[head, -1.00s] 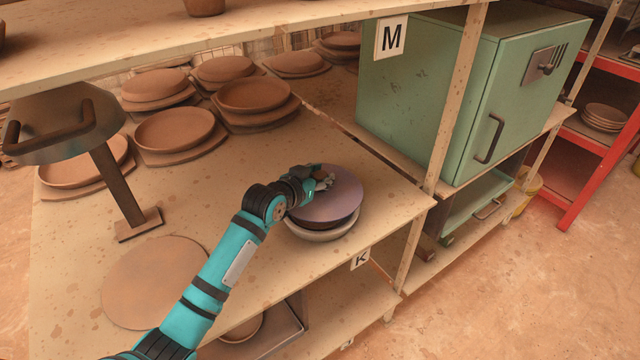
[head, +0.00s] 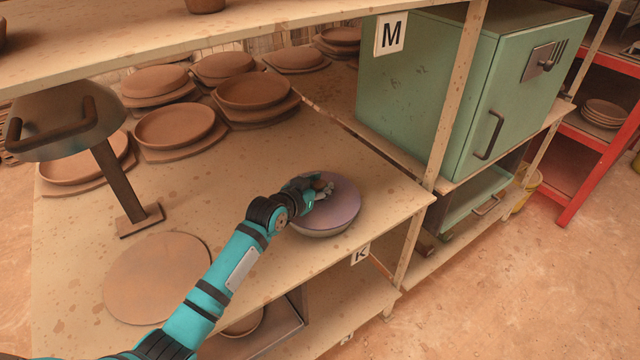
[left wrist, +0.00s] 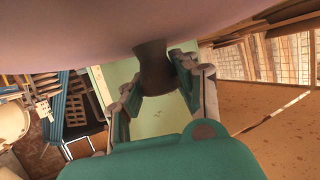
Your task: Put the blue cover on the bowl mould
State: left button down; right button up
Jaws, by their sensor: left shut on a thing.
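The cover (head: 338,208), a bluish-purple disc, lies level over the pale bowl mould (head: 325,233) near the front right of the table. Their edges look nearly lined up, with little or no gap showing; whether the cover bears fully on the rim cannot be told. My left gripper (head: 320,188) is shut on the cover's knob, above the disc. In the left wrist view the brown knob (left wrist: 152,68) stands between the fingers (left wrist: 158,80), and the cover's surface (left wrist: 80,40) fills the top. The mould's inside is hidden. My right gripper is not in view.
A round clay disc (head: 158,278) lies on the table (head: 225,205) at front left. A metal stand (head: 118,185) rises behind it. Clay plates (head: 175,125) fill the back. A shelf post (head: 455,100) and green kiln (head: 420,90) stand to the right.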

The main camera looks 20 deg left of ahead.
pick_arm(q)
jog(key=c, duration=1)
grip_release()
jog(key=shift+r, duration=0.1)
jog(key=v, duration=1.2)
jog(key=shift+r, duration=0.5)
